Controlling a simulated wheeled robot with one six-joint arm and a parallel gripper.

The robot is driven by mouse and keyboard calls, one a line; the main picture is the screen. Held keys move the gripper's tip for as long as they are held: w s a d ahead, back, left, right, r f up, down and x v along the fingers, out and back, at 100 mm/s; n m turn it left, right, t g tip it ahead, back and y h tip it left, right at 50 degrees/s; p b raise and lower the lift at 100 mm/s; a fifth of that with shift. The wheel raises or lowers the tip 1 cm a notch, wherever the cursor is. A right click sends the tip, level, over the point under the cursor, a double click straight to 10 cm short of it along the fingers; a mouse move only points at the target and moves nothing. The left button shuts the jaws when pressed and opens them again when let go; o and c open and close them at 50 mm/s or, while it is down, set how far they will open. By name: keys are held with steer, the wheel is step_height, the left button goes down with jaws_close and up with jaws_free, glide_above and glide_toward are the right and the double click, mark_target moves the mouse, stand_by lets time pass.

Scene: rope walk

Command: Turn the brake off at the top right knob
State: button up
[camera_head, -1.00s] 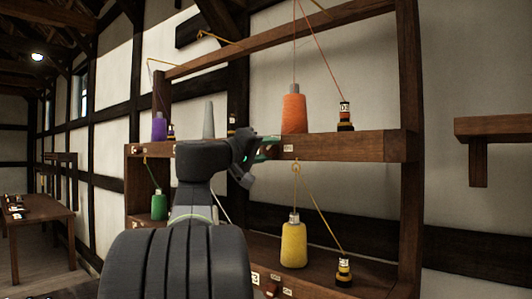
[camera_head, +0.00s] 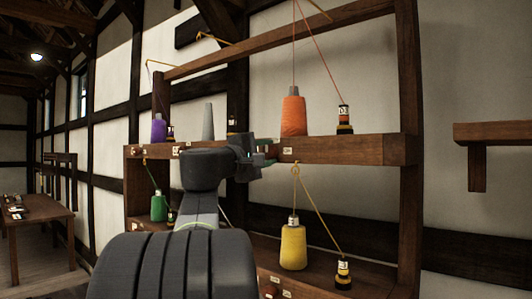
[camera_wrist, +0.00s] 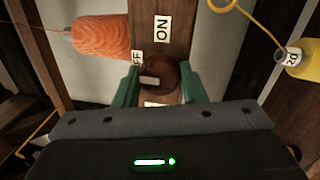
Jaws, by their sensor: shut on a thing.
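The round brown knob (camera_wrist: 172,76) shows in the wrist view on the wooden shelf rail. It carries a pale mark (camera_wrist: 150,82). My gripper (camera_wrist: 168,84) has its green fingers on either side of the knob and is shut on it. An "ON" label (camera_wrist: 162,28) is above the knob in the wrist view. Beside it is a second label (camera_wrist: 137,60), partly hidden, with "FF" readable. In the head view my gripper (camera_head: 264,154) is at the rail below the orange bobbin (camera_head: 294,112), and the knob is hidden behind it.
The wooden rack (camera_head: 355,149) holds a purple bobbin (camera_head: 158,131), a grey one (camera_head: 208,122), a green one (camera_head: 158,206) and a yellow one (camera_head: 293,247). Yarn runs up from the orange bobbin. A yellow hook (camera_head: 296,172) hangs under the rail near my gripper.

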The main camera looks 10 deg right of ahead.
steer(key=shift+r+n, duration=0.2)
steer(key=shift+n, duration=0.1)
steer(key=o, duration=0.9)
steer(key=shift+f, duration=0.1)
steer(key=shift+o, duration=0.2)
steer(key=b+v, duration=0.3)
steer(key=v, duration=1.1)
steer(key=shift+d, duration=0.1)
steer(key=p+x, duration=0.3)
steer(key=x, duration=1.1)
